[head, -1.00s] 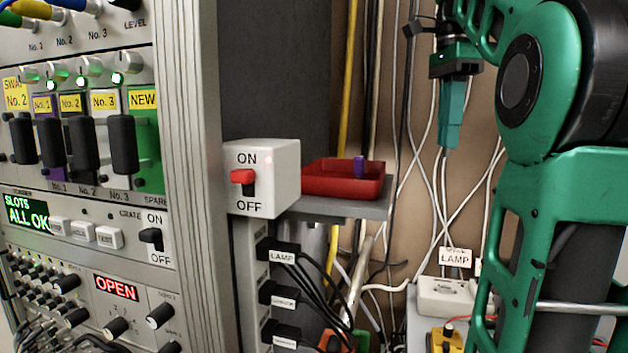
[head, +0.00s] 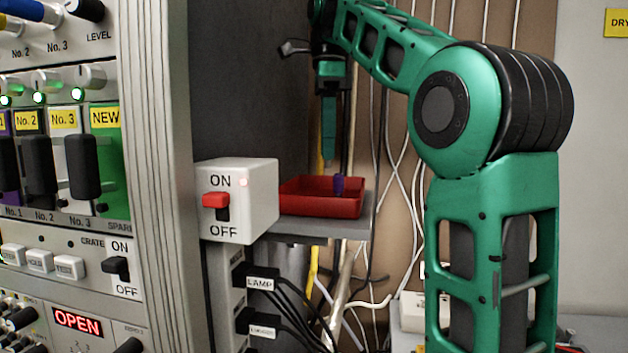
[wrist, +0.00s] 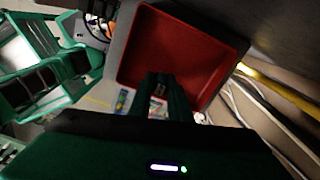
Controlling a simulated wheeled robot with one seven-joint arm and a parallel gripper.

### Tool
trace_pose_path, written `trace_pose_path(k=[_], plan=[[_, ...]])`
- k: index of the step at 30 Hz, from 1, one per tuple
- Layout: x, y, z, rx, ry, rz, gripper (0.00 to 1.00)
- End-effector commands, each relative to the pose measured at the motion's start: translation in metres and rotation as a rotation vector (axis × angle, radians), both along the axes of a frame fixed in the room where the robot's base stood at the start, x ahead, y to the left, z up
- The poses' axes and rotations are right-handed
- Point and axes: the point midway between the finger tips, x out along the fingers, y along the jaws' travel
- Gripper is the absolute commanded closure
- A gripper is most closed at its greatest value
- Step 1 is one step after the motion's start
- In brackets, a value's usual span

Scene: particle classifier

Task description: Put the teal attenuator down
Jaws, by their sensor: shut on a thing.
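My gripper (head: 328,150) points down above the red tray (head: 320,209) in the head view. It is shut on the teal attenuator, of which only a small greyish end (head: 328,163) seems to show below the fingertips; its teal body is hard to tell from my fingers. The held end is apart from the tray floor, just left of and above a small purple piece (head: 339,185) standing in the tray. In the wrist view, my fingers (wrist: 160,85) are over the near part of the tray (wrist: 128,60), with a light spot between them.
The tray sits on a grey shelf (head: 300,229). A white box with a red ON/OFF switch (head: 236,201) stands close to its left. A rack (head: 160,120) fills the left side. White and yellow cables hang behind the tray.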

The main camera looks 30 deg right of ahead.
Motion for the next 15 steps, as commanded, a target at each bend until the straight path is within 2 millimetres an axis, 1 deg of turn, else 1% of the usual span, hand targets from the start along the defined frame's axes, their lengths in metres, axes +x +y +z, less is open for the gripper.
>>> trace_pose_path(k=[4, 15], plan=[[0.013, 0.012, 0.0, 0.0, 0.0, 0.003, 1.0], [0.011, 0.011, -0.032, 0.001, 0.001, -0.001, 1.0]])
